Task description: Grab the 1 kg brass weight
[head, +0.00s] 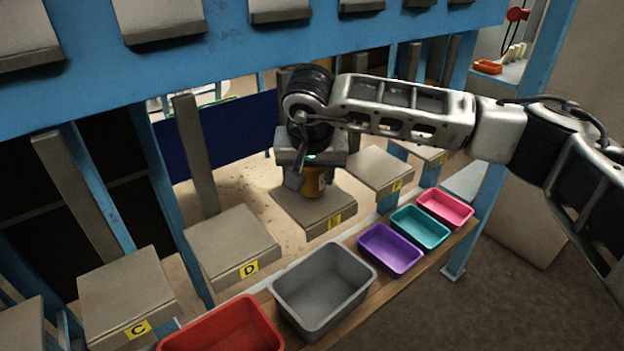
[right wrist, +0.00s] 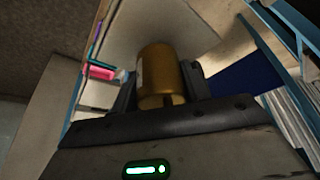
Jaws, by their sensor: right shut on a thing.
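The brass weight (head: 314,183) is a gold-brown cylinder at the platform (head: 322,214) with a yellow label, right of platform D. My right gripper (head: 305,172) reaches down from above and is shut on the weight, hiding its upper part. In the right wrist view the brass weight (right wrist: 161,75) sits between the two dark fingers (right wrist: 160,92). I cannot tell whether its underside touches the platform. My left gripper is not in view.
Platforms C (head: 125,298) and D (head: 232,243) stand to the left, another platform (head: 378,170) to the right. Red (head: 222,328), grey (head: 325,287), purple (head: 390,250), teal (head: 420,229) and pink (head: 445,209) bins line the wooden shelf in front. Blue posts and an overhead blue beam (head: 230,52) frame the space.

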